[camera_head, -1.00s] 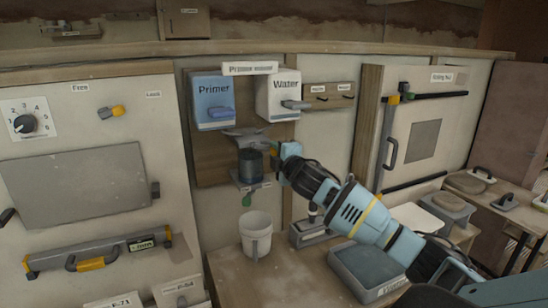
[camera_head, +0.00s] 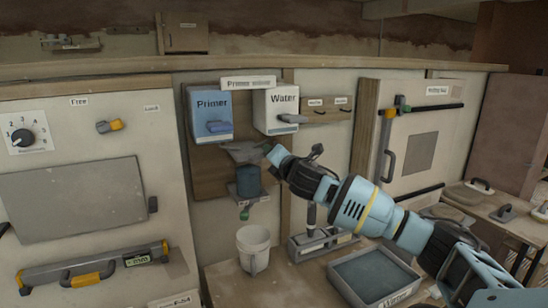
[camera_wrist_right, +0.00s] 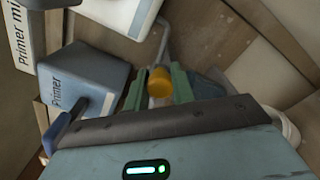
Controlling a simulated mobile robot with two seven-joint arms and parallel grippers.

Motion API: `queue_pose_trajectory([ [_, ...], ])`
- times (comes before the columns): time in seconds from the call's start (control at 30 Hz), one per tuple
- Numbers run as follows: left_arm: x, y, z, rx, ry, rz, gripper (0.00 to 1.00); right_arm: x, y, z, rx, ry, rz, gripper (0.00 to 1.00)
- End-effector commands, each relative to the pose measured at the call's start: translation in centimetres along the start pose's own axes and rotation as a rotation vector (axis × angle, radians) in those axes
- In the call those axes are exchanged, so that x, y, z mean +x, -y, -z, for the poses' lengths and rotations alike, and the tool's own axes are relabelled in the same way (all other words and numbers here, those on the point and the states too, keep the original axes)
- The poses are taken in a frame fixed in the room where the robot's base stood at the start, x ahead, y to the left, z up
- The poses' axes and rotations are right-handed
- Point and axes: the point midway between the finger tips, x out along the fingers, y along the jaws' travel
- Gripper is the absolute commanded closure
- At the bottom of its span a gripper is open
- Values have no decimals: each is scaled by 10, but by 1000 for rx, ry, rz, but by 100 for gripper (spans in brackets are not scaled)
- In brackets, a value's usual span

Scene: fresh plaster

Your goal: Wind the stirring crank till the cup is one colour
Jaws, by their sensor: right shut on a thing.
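The mixing cup (camera_head: 249,181) sits upright below the Primer box (camera_head: 209,114) and the Water box (camera_head: 275,110). It looks an even dark slate blue, but is too small to tell whether streaks remain. My right gripper (camera_head: 272,156) is up and right of the cup, in front of the mixer. In the right wrist view its green fingers (camera_wrist_right: 160,87) are shut on the orange crank knob (camera_wrist_right: 161,81), with a grey crank rod (camera_wrist_right: 163,45) beyond it. The knob is hidden in the head view. My left gripper is not in view.
A white bucket (camera_head: 253,248) stands on the bench below the cup and its green tap (camera_head: 245,213). A grey tray (camera_head: 372,276) lies at the bench's front right. A wall panel with a dial (camera_head: 22,138) is at left.

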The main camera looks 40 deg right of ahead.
Motion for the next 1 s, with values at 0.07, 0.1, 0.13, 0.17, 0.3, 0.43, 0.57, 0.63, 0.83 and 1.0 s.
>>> queue_pose_trajectory([
  [0.07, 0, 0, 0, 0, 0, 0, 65, 0, -1, 1, -24, -2, 0, 98],
  [0.1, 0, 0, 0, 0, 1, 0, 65, 0, -2, 1, -34, -2, 0, 98],
  [0.13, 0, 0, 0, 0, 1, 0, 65, 0, -2, 1, -41, -2, 0, 98],
  [0.17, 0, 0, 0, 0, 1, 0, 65, 0, -2, 1, -47, -2, 0, 98],
  [0.3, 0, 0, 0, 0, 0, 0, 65, 0, -2, 1, -61, -3, 1, 98],
  [0.43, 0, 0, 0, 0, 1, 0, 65, 0, -2, 1, -65, -3, 1, 98],
  [0.57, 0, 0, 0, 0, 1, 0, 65, 0, -2, 1, -64, -3, 1, 98],
  [0.63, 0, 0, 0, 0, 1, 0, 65, 0, -2, 1, -64, -3, 1, 98],
  [0.83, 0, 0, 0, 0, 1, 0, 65, 0, -2, 1, -63, -3, 1, 56],
  [1.0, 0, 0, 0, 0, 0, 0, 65, 0, -3, 0, -63, -2, 0, 54],
])
